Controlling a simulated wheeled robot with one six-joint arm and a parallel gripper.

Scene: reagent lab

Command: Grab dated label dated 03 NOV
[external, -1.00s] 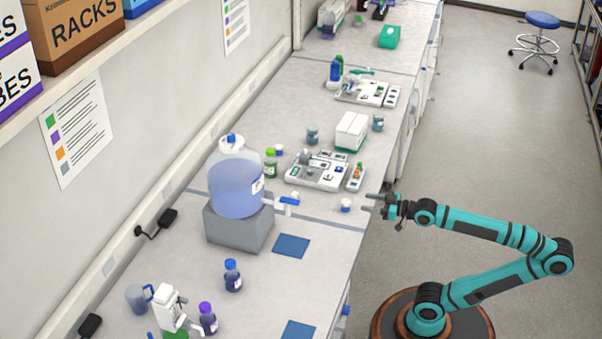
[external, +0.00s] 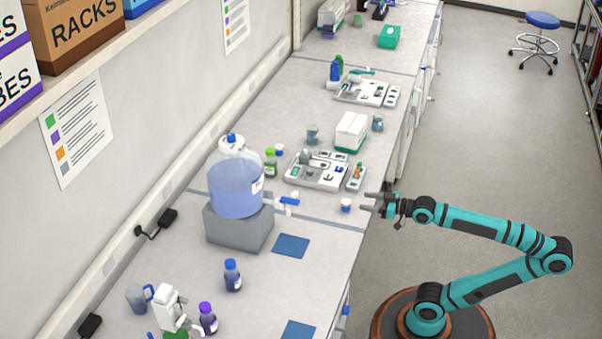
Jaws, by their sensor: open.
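My gripper (external: 371,202) is open and empty, held at the front edge of the bench with its fingers pointing left. A small white cup with a blue top (external: 346,205) stands on the bench just left of the fingertips, apart from them as far as I can tell. The large carboy (external: 236,188) with blue liquid stands on a grey block (external: 239,226) and carries a small white label (external: 257,185). Its print is too small to read. I cannot make out a label dated 03 NOV anywhere in this view.
A white tray with small items (external: 318,173) and a white box (external: 351,131) lie beyond the gripper. A blue-handled tap (external: 289,201) juts out from the carboy. Blue mats (external: 291,246) and blue-capped bottle (external: 232,275) are nearer. Bench between mats and bottles is clear.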

